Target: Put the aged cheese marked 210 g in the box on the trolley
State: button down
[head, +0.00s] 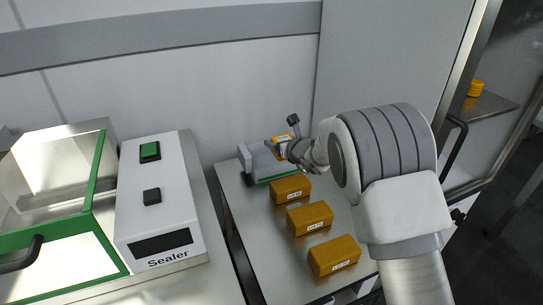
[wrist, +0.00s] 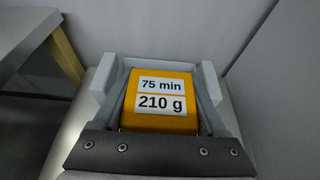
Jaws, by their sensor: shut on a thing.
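My gripper (head: 290,147) is at the back of the steel table, above a grey device with a green edge (head: 268,167). The gripper is shut on an orange block of cheese (head: 281,140). In the wrist view the cheese (wrist: 160,119) sits between the two grey fingers (wrist: 157,82), and its labels read "75 min" and "210 g". Three more orange blocks (head: 290,190) (head: 310,217) (head: 334,255) stand in a row on the table with white labels too small to read. I cannot make out a box or a trolley for certain.
A white sealer (head: 160,215) with a green button and a clear-lidded, green-edged machine (head: 60,190) stand at the left. At the right, a frame with a dark handle (head: 453,160) borders a shelf (head: 490,108) carrying yellow round pieces (head: 475,89). Walls close off the back.

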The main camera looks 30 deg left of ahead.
jog(key=shift+w+a+f+b, duration=0.4)
jog(key=shift+w+a+f, duration=0.35)
jog(key=shift+f, duration=0.5)
jog(key=shift+w+a+f+b, duration=0.4)
jog(key=shift+w+a+f, duration=0.2)
jog(key=shift+a+f, duration=0.5)
jog(key=shift+w+a+f+b, duration=0.4)
jog(key=shift+w+a+f, duration=0.25)
jog(key=shift+f, duration=0.8)
jog(key=shift+f, duration=0.45)
jog(key=shift+f, duration=0.15)
grip_release()
